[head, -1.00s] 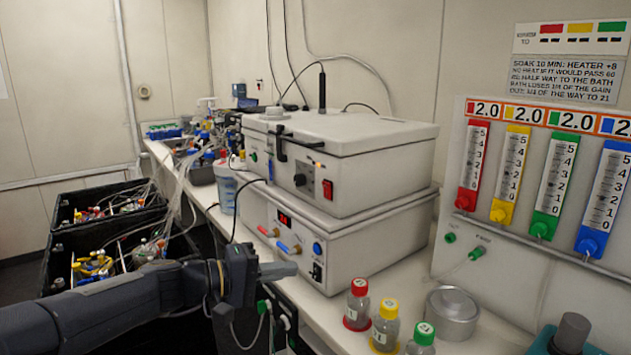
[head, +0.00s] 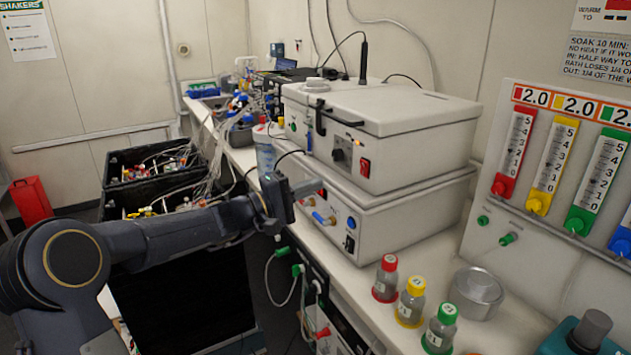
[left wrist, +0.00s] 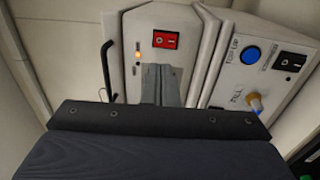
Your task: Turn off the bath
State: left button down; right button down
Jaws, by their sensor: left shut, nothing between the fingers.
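A white lidded box (head: 385,105) sits on top of a second white box (head: 400,215) on the bench. The upper box's front has a black knob, a lit amber light (head: 357,141) and a red rocker switch (head: 365,168). The lower box has a blue button (head: 351,224), a black switch (head: 350,245) and red and blue taps. My left gripper (head: 308,188) is shut and empty, in front of the boxes, hiding the lower box's display. In the left wrist view its fingers (left wrist: 172,88) point towards the red switch (left wrist: 165,40), apparently without touching. My right gripper is not in view.
Red-, yellow- and green-capped bottles (head: 410,302) and a round metal tin (head: 477,290) stand on the bench in front. A panel with coloured gauges (head: 560,165) is at right. Black crates (head: 150,165) with tubing stand at left. A black handle (head: 319,117) juts from the lid.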

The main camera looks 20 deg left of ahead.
aim_at(364, 165)
pick_arm(q)
jog(key=p+x, duration=0.3)
jog(key=x, duration=0.7)
jog(key=shift+r+p, duration=0.15)
jog(key=shift+p, duration=0.25)
jog(key=shift+w+d, duration=0.35)
jog(key=shift+w, duration=0.2)
